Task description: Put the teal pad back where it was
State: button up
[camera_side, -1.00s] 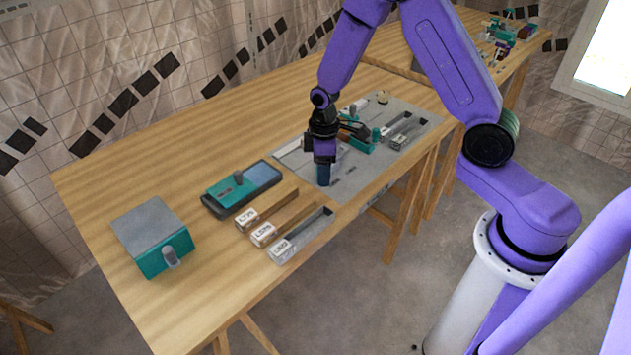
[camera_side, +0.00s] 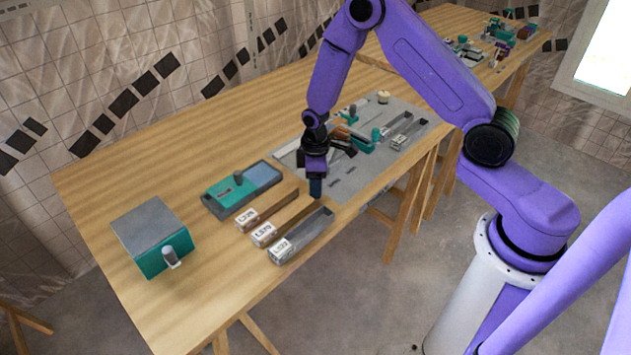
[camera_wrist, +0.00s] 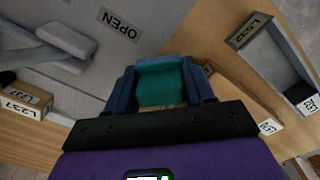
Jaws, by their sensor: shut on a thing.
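My gripper (camera_side: 316,188) points down over the front left corner of the grey plate, close to the ends of the labelled trays. In the wrist view its two blue fingers (camera_wrist: 162,92) are shut on the teal pad (camera_wrist: 160,76), which sits between them. In the side view the fingers hide the pad. The gap between the fingertips and the surface below is hard to judge. A dark-rimmed tray (camera_side: 264,177) to the left holds a teal block with a grey knob (camera_side: 225,192) in its left part; its right part shows a blue-grey surface.
Three labelled narrow trays lie left of my gripper; the nearest is grey (camera_side: 305,236) and looks empty. A grey-lidded teal box (camera_side: 150,222) stands far left. The grey plate (camera_side: 352,182) bears teal fixtures (camera_side: 362,143) behind my gripper. Bare wood (camera_side: 130,175) lies behind the box.

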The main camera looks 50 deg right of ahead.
jog(key=shift+f, duration=0.1)
jog(key=o, duration=0.7)
jog(key=shift+c, duration=0.2)
notch_tip(320, 180, up, 12)
jog(key=shift+f, duration=0.2)
jog(key=shift+r, duration=0.35)
jog(key=s+a+r+n, duration=0.1)
jog(key=s+a+r, duration=0.25)
jog(key=s, duration=0.35)
jog(key=s+a+r+n, duration=0.1)
jog(key=s+a+r, duration=0.2)
jog(key=s+r, duration=0.3)
jog(key=s+d+r, duration=0.1)
jog(key=s+d, duration=0.1)
jog(key=s, duration=0.7)
jog(key=s+d+r+n, duration=0.1)
jog(key=s, duration=0.7)
jog(key=shift+s+d+n, duration=0.3)
jog(key=shift+s+d, duration=0.05)
